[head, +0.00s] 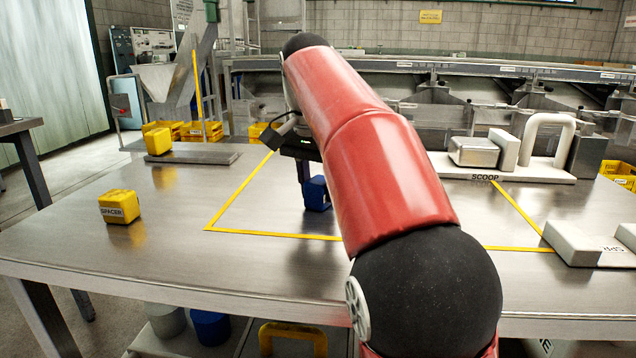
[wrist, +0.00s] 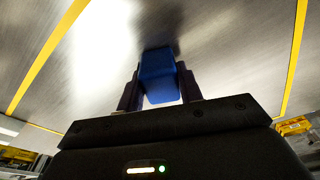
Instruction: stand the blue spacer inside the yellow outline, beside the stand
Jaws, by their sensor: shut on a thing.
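The blue spacer (head: 316,194) is at the table's middle, inside the yellow outline (head: 270,234), near its left side. My gripper (wrist: 160,88) is shut on the blue spacer (wrist: 158,75), with one finger on each side of it in the wrist view. In the head view my red arm hides part of the gripper and the area right of the spacer. I cannot tell whether the spacer touches the table. A light-coloured stand (head: 500,168) with a metal block and a loop handle, labelled SCOOP, is at the right rear.
A yellow block labelled SPACER (head: 119,206) stands on the table at the left. Another yellow block (head: 157,141) is behind it, by a flat grey plate (head: 205,158). A pale holder (head: 583,243) lies at the right edge. The tabletop left of the outline is mostly clear.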

